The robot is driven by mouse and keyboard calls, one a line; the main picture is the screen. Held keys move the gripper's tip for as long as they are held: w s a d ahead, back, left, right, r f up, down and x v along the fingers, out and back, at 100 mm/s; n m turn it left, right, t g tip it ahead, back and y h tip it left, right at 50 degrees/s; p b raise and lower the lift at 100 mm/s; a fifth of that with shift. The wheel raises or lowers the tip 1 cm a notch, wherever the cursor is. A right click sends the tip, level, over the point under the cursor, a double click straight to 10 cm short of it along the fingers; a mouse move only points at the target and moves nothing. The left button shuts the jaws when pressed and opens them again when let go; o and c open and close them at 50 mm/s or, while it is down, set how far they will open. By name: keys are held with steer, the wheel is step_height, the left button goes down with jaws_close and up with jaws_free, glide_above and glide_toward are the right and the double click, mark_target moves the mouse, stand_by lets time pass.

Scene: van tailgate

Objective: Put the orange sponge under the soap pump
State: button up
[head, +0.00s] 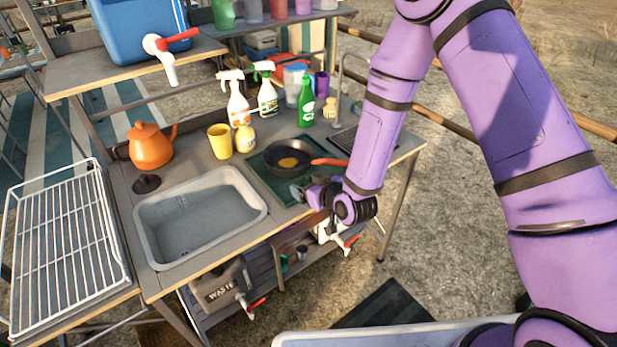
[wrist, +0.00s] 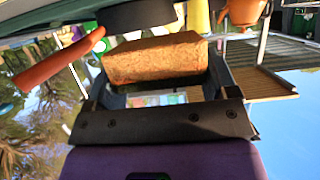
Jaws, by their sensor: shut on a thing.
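The orange sponge (wrist: 155,60) is a brown-orange block held between the two dark fingers of my gripper (wrist: 158,82) in the wrist view. In the head view my gripper (head: 302,192) is low at the counter's front edge, beside the frying pan, and I cannot make out the sponge there.
A black frying pan (head: 291,159) with a red handle sits on a green mat, behind my gripper. The grey basin (head: 200,220), yellow cup (head: 220,141), orange kettle (head: 151,146), spray bottles (head: 238,107) and green bottle (head: 306,104) crowd the counter. A wire rack (head: 65,240) is at left.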

mark_target(308, 179)
steer(key=w, duration=0.6)
steer(key=shift+w+a+f, duration=0.15)
steer(key=shift+w+f, duration=0.1)
steer(key=shift+f, duration=0.05)
steer(key=shift+w+f, duration=0.2)
steer(key=shift+f, duration=1.6)
steer(key=o, duration=0.8)
steer(key=shift+f, duration=0.15)
steer(key=shift+s+r, duration=0.1)
steer(key=shift+r, duration=0.1)
steer(key=v, duration=1.2)
